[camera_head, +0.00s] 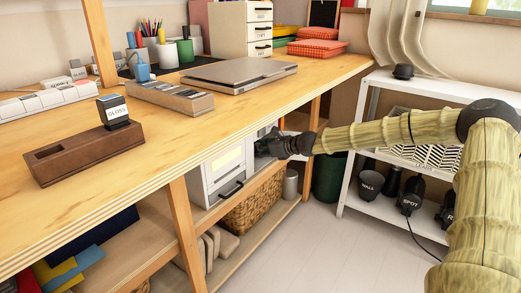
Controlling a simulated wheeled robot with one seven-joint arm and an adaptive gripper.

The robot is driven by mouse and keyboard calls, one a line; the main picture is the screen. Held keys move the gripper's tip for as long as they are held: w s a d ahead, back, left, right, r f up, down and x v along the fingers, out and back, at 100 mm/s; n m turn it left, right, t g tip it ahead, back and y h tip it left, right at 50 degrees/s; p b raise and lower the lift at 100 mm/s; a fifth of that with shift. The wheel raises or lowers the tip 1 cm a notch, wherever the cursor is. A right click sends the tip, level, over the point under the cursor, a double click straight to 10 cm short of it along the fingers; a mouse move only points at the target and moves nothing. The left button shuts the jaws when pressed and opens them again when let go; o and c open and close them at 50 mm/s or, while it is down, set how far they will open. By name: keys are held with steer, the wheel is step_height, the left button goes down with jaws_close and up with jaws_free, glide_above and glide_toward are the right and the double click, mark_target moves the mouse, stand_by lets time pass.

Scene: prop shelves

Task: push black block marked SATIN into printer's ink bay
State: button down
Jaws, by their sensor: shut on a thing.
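The white printer (222,176) stands on the shelf under the wooden table, with a pale yellow panel and a dark handle on its front. My gripper (268,146) reaches in from the right, just under the table edge, at the printer's right side. It is shut on a small dark thing, which fits the black block, but the fingers cover most of it and no SATIN marking can be read. The ink bay's opening is hidden behind the gripper, so I cannot tell how far in the block sits.
A brown wooden holder (70,158) with a block marked GLOSS (113,110) stands on the table. A grey laptop (240,73) lies further back. A wicker basket (252,208) is below the printer. The white rack (375,209) stands at right; the floor between is clear.

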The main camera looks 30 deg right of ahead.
steer(key=shift+w+r, duration=0.15)
steer(key=shift+r, duration=0.05)
steer(key=c, duration=1)
jaws_free()
steer(key=shift+a, duration=0.15)
steer(key=shift+o, duration=0.2)
steer(key=shift+f, duration=0.1)
steer(key=shift+o, duration=0.2)
steer(key=o, duration=0.6)
steer(key=shift+d, duration=0.2)
steer(key=shift+d+f, duration=0.1)
steer(key=shift+s+d+p, duration=0.35)
steer(key=shift+s+p, duration=0.05)
steer(key=shift+s, duration=0.4)
steer(key=shift+s+d+p, duration=0.25)
steer(key=shift+s+p, duration=0.35)
steer(key=shift+s, duration=0.15)
